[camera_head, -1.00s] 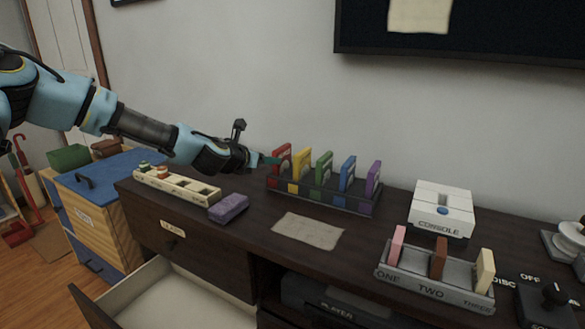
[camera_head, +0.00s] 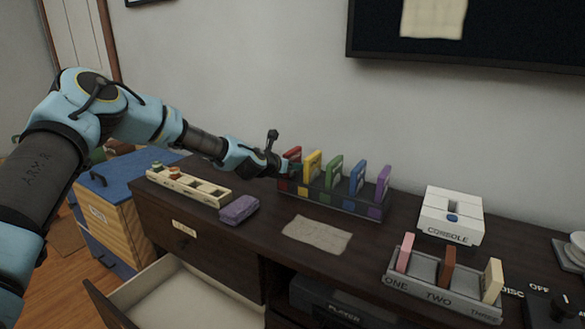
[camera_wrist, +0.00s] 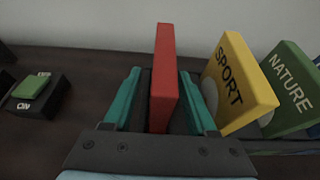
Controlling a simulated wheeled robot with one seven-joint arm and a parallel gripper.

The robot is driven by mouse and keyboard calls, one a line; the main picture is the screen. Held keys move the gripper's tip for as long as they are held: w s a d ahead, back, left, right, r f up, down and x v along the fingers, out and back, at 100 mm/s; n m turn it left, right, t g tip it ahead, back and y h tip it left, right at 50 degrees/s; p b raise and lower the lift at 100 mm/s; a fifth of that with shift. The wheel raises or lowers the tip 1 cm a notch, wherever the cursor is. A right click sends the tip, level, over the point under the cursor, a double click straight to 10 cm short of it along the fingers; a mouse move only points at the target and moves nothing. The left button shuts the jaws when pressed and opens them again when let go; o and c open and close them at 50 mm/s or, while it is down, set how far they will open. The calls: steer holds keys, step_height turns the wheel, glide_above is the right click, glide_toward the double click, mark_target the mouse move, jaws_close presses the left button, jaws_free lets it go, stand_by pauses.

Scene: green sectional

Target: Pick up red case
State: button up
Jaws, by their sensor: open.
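The red case (camera_head: 292,155) stands upright at the left end of the dark rack (camera_head: 345,205), partly hidden by my gripper in the head view. In the wrist view the red case (camera_wrist: 162,75) rises between the two teal fingers. My gripper (camera_wrist: 160,100) is open, with one finger on each side of the case. Some room shows between the left finger and the case; whether the right finger touches it I cannot tell. In the head view my gripper (camera_head: 283,168) is at the rack's left end.
Yellow (camera_head: 312,164), green (camera_head: 333,170), blue (camera_head: 356,177) and purple (camera_head: 382,184) cases stand to the right in the rack. The yellow SPORT case (camera_wrist: 235,85) is close to the right finger. An open drawer (camera_head: 185,300) is below.

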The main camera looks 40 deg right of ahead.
jaws_close()
stand_by(0.7)
